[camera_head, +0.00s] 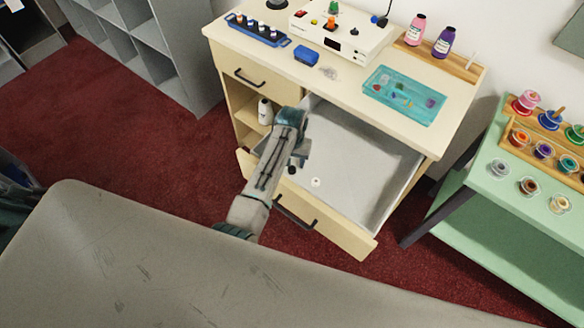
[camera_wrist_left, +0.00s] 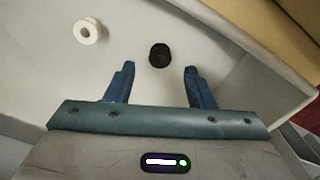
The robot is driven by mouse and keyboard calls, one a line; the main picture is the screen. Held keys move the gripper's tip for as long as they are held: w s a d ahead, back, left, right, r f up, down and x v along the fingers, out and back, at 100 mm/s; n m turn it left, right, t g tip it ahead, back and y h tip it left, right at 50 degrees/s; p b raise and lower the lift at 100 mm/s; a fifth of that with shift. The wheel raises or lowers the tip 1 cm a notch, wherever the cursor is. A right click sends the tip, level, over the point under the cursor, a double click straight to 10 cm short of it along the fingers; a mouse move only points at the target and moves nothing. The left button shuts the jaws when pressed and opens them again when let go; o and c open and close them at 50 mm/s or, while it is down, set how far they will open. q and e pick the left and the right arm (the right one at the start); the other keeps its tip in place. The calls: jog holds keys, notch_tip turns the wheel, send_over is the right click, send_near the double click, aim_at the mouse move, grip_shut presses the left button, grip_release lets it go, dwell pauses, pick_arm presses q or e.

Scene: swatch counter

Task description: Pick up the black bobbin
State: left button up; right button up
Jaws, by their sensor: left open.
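The black bobbin (camera_wrist_left: 160,55) stands on the pale floor of the open drawer (camera_head: 350,150), just beyond the fingertips in the left wrist view. My left gripper (camera_wrist_left: 160,69) is open and empty, its two blue fingers apart, with the bobbin centred ahead of the gap and not between them. In the head view my left gripper (camera_head: 298,163) hangs over the left part of the drawer; it and my arm mostly hide the black bobbin there. My right gripper is not in view.
A white bobbin (camera_wrist_left: 88,31) lies in the same drawer, also seen in the head view (camera_head: 316,182). The drawer's walls surround the gripper; its right side is empty. The countertop (camera_head: 345,82) above holds a teal tray (camera_head: 405,94). A green table (camera_head: 480,205) stands at right.

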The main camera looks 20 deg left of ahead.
aim_at(292, 167)
pick_arm(q)
jog(key=shift+s+f, duration=0.2)
jog(key=shift+f, duration=1.55)
jog(key=c, duration=1)
jog(key=shift+r, duration=0.15)
jog(key=shift+c, duration=0.2)
